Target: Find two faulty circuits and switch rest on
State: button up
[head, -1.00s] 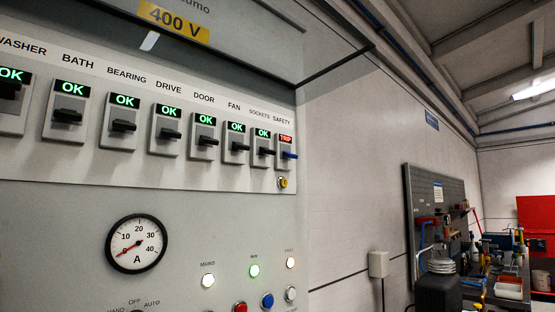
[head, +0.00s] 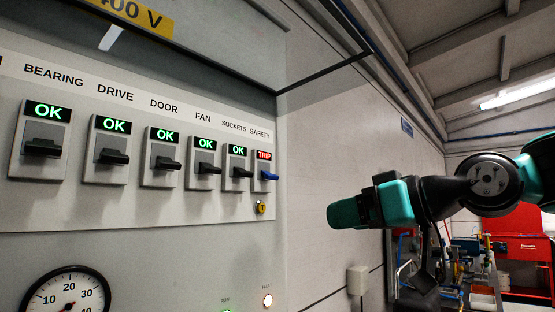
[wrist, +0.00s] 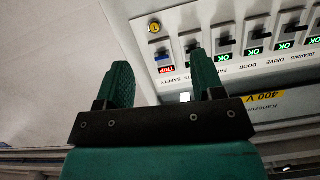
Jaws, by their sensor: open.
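The breaker row (head: 240,203) on the grey cabinet shows BEARING (head: 42,147), DRIVE (head: 112,156), DOOR (head: 166,163), FAN (head: 207,168) and SOCKETS (head: 241,172), all with dark levers and green OK signs. SAFETY (head: 269,175) at the right end has a blue lever and a red TRIP sign. In the wrist view the row looks upside down, with SAFETY (wrist: 162,56) at its left end. My gripper (wrist: 158,68) is open and empty. Its fingers appear on either side of SAFETY, in front of the panel; no contact is visible.
A yellow key-like knob (head: 261,207) sits below SAFETY. An ammeter (head: 66,295) and a lit FAULT lamp (head: 267,300) are lower down. A raised cover (head: 325,72) overhangs the panel. A wall box (head: 357,280) and a red cabinet (head: 518,255) stand to the right.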

jog(key=n+t+y, duration=0.1)
jog(key=t+y, duration=0.1)
send_near(274, 176)
jog(key=p+x, duration=0.8)
jog(key=x, duration=0.1)
jog(key=shift+w, duration=0.1)
jog(key=shift+r, duration=0.1)
jog(key=c, duration=0.9)
